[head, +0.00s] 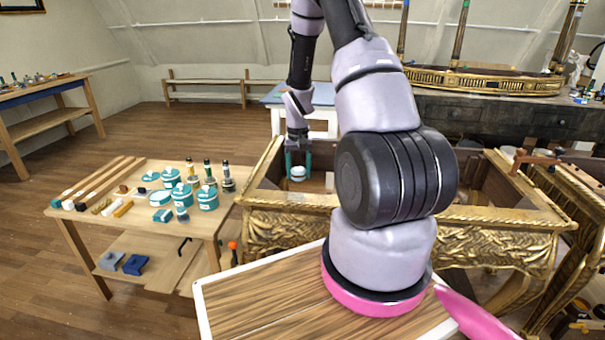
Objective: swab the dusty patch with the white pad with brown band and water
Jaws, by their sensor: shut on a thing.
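My gripper (298,175) points down at the left part of the gilt console (480,240), whose top is open. Its teal fingers are shut on the white pad with brown band (298,172), which shows as a small white round thing between them. I cannot tell whether the pad touches a surface. I cannot make out the dusty patch; my arm hides much of the console's inside. Several teal jars (208,197) stand on the wooden side table (150,235) at the left, and I cannot tell which holds water.
The side table also bears dark bottles (228,178), wooden strips and small blocks. The console's gilt rim (262,165) rises around the gripper. Wooden floor (130,120) is open at the left and back.

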